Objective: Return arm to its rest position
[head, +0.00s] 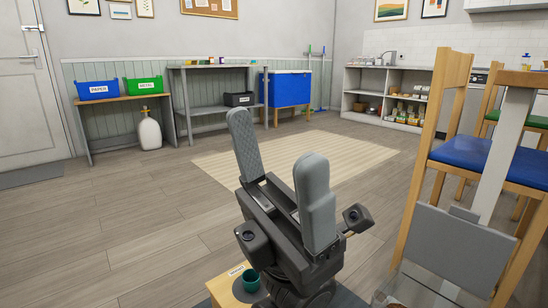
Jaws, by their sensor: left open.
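My left gripper (275,140) stands up large in the lower middle of the head view. Its two grey padded fingers are spread well apart. Nothing is held between them, and only floor and rug show behind. The gripper's dark body hides part of a low wooden surface below it. My right gripper is not in view.
A small teal cup (250,281) sits on the wooden surface (222,287) just below my left gripper. A wooden chair with a blue seat (480,160) stands close at right. Beyond lie open floor and a beige rug (330,152). Benches, bins and shelves line the back.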

